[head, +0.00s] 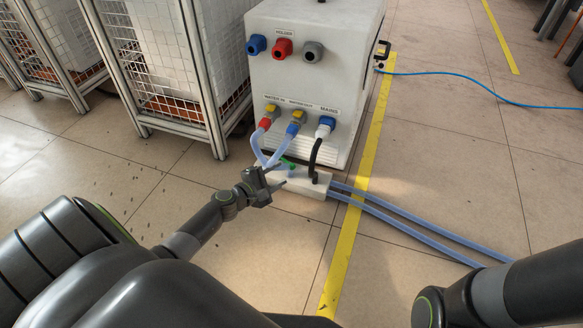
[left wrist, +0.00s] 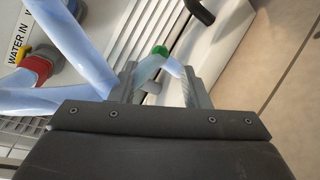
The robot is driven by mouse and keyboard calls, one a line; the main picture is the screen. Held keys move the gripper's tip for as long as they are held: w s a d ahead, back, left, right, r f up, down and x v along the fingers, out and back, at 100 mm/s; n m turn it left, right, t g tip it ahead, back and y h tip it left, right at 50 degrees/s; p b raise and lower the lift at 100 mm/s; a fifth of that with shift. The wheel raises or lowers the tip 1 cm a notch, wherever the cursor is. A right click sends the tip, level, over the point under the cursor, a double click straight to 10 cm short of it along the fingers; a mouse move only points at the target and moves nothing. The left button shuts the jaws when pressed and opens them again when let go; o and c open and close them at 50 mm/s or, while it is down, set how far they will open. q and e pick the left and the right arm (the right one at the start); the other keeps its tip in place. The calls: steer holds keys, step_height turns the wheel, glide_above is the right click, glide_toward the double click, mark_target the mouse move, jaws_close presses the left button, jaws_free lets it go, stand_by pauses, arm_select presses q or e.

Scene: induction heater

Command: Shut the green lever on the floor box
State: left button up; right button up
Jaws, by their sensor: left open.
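The floor box (head: 308,184) is a low white box on the tiles in front of the induction heater (head: 310,75). The green lever (head: 288,162) shows at its back left, beside the blue hoses. My left gripper (head: 276,176) is open at the left end of the box, close to the lever. In the left wrist view the lever's green end (left wrist: 160,51) shows between and just beyond the two open fingers (left wrist: 160,85), with a pale blue hose near it. I cannot tell whether the fingers touch anything. The right gripper is out of view; only my right arm shows.
Pale blue hoses (head: 400,219) run from the box to the right across the floor and the yellow line (head: 347,240). A black cable (head: 314,158) drops from the heater to the box. Wire cages (head: 170,70) stand at the left. The front floor is clear.

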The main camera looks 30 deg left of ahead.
mark_target(289, 168)
arm_select(q)
steer(key=b+x, duration=0.1)
steer(key=x, duration=0.6)
steer(key=shift+b, duration=0.35)
steer(key=shift+c, duration=0.4)
jaws_close()
